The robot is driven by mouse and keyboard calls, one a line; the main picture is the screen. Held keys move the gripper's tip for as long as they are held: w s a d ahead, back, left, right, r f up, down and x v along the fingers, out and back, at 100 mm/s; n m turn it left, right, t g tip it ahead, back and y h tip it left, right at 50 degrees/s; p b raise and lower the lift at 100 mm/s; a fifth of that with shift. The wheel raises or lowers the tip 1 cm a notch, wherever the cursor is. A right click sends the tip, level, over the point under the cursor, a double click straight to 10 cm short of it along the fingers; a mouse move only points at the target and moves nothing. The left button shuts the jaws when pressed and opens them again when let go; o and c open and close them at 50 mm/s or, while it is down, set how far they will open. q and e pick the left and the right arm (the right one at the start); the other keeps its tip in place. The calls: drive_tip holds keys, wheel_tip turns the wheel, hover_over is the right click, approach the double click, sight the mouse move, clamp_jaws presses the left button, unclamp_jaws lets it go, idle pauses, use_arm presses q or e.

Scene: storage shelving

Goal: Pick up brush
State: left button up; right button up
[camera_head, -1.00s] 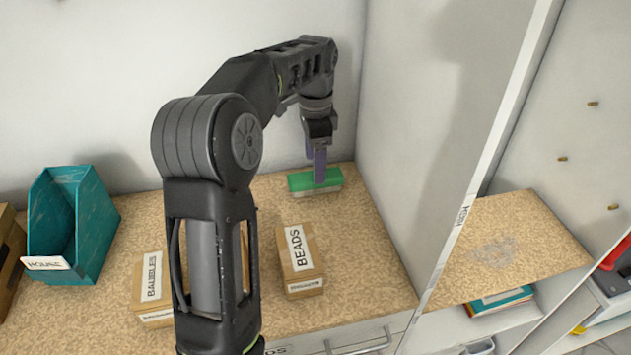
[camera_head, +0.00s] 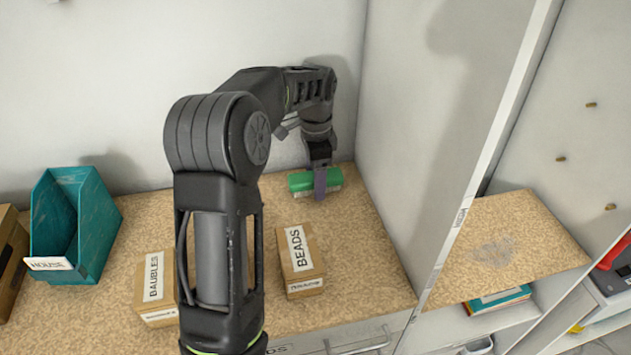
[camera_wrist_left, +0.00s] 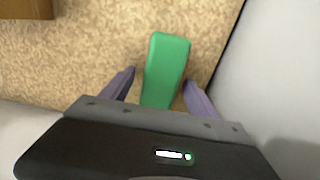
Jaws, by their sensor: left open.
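The brush (camera_head: 302,182) has a green back and pale bristles beneath. It lies on the cork-patterned shelf in the back right corner. My left gripper (camera_head: 320,183) is right at it, pointing down, with a purple finger in front of the green back. In the left wrist view the brush (camera_wrist_left: 166,70) lies lengthwise between the two purple fingers of the open left gripper (camera_wrist_left: 158,92). A gap shows on each side of it there. My right gripper is not in view.
The side panel (camera_head: 405,150) stands close to the right of the brush, and the back wall is just behind. Boxes labelled BEADS (camera_head: 300,262) and BAUBLES (camera_head: 154,285) stand nearer the front. A teal holder (camera_head: 95,225) stands at the left. Bare shelf lies around the BEADS box.

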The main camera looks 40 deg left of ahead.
use_arm(q)
drive_tip(key=c, duration=1.5)
